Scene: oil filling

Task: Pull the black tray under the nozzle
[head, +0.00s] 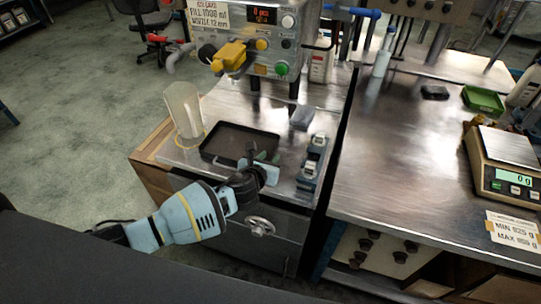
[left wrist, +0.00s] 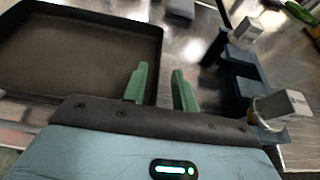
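The black tray (head: 238,142) lies flat and empty on the metal bench below the filling machine. Its right part and raised rim fill the left of the left wrist view (left wrist: 75,60). The yellow nozzle (head: 228,57) sticks out of the machine's front, behind and above the tray. My left gripper (head: 262,160) is at the tray's front right corner. Its two green fingertips (left wrist: 157,85) are apart with nothing between them; the left finger is close to the tray's right wall, and I cannot tell whether it touches. My right gripper is not in view.
A clear beaker (head: 184,108) stands left of the tray. A dark blue holder (head: 312,158) with metal-topped pieces stands right of my gripper. A grey block (head: 302,118) lies behind it. A scale (head: 505,165) sits on the right table. Bare metal lies between tray and holder.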

